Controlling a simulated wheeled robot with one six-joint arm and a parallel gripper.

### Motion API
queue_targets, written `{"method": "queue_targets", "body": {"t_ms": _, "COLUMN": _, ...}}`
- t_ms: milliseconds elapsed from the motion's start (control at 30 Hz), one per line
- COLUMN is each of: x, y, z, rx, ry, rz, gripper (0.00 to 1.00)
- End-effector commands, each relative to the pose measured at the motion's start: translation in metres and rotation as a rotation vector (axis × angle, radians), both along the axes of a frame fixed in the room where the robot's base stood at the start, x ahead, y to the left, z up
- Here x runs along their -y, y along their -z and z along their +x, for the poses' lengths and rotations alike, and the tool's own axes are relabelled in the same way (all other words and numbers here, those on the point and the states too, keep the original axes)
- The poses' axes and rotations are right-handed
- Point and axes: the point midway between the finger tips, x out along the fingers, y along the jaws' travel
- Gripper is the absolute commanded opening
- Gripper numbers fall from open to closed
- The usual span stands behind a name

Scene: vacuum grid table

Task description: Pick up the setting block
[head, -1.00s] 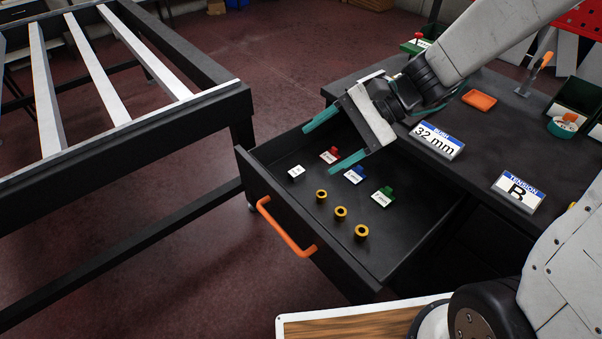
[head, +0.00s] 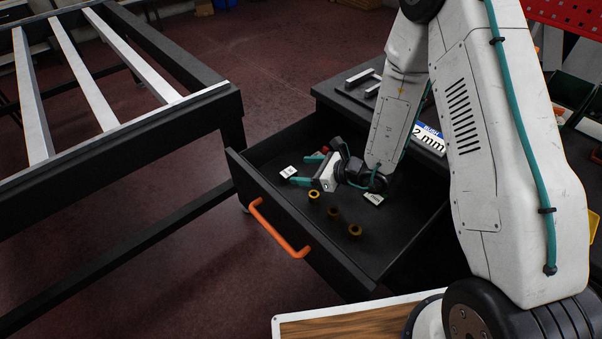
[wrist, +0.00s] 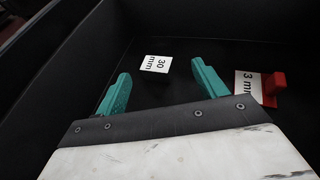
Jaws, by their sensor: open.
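The setting block (head: 288,172), which I take to be the small white-topped block marked "30 mm", lies in the open black drawer (head: 400,238) near its front left. It also shows in the wrist view (wrist: 155,64), with its label facing up. My gripper (head: 303,170) is low in the drawer, its teal fingers open and pointing toward the block. In the wrist view, my gripper (wrist: 161,72) has the block just beyond the fingertips, lined up with the gap between them. Nothing is held. Whether the fingers overlap the block's height cannot be told.
A red piece with a "3 mm" label (wrist: 262,88) lies close to the right finger in the wrist view.

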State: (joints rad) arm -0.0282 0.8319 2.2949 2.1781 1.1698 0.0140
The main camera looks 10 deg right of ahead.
Motion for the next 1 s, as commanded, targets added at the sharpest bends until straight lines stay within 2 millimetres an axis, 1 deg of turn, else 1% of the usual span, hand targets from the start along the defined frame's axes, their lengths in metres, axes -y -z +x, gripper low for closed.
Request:
{"method": "queue_targets", "body": {"t_ms": 100, "x": -0.011, "y": 0.006, "z": 0.006, "rx": -0.001, "ry": -0.003, "rz": -0.001, "gripper": 0.71}}
{"method": "queue_targets", "body": {"t_ms": 333, "x": -0.027, "y": 0.017, "z": 0.014, "rx": -0.001, "ry": -0.002, "rz": 0.0, "gripper": 0.71}}
{"method": "queue_targets", "body": {"t_ms": 533, "x": -0.05, "y": 0.031, "z": 0.027, "rx": 0.0, "ry": -0.002, "rz": 0.0, "gripper": 0.71}}
{"method": "queue_targets", "body": {"t_ms": 633, "x": -0.055, "y": 0.034, "z": 0.032, "rx": 0.0, "ry": 0.0, "rz": 0.0, "gripper": 0.71}}
{"method": "queue_targets", "body": {"t_ms": 800, "x": -0.056, "y": 0.034, "z": 0.032, "rx": 0.0, "ry": 0.0, "rz": 0.0, "gripper": 0.71}}
{"method": "queue_targets", "body": {"t_ms": 833, "x": -0.056, "y": 0.034, "z": 0.032, "rx": 0.0, "ry": 0.0, "rz": 0.0, "gripper": 0.68}}
{"method": "queue_targets", "body": {"t_ms": 867, "x": -0.056, "y": 0.033, "z": 0.032, "rx": 0.0, "ry": 0.0, "rz": 0.0, "gripper": 0.6}}
{"method": "queue_targets", "body": {"t_ms": 900, "x": -0.056, "y": 0.034, "z": 0.032, "rx": 0.0, "ry": 0.0, "rz": 0.0, "gripper": 0.49}}
{"method": "queue_targets", "body": {"t_ms": 967, "x": -0.055, "y": 0.033, "z": 0.032, "rx": 0.0, "ry": 0.001, "rz": 0.0, "gripper": 0.32}}
{"method": "queue_targets", "body": {"t_ms": 1000, "x": -0.055, "y": 0.034, "z": 0.032, "rx": 0.0, "ry": 0.001, "rz": 0.0, "gripper": 0.21}}
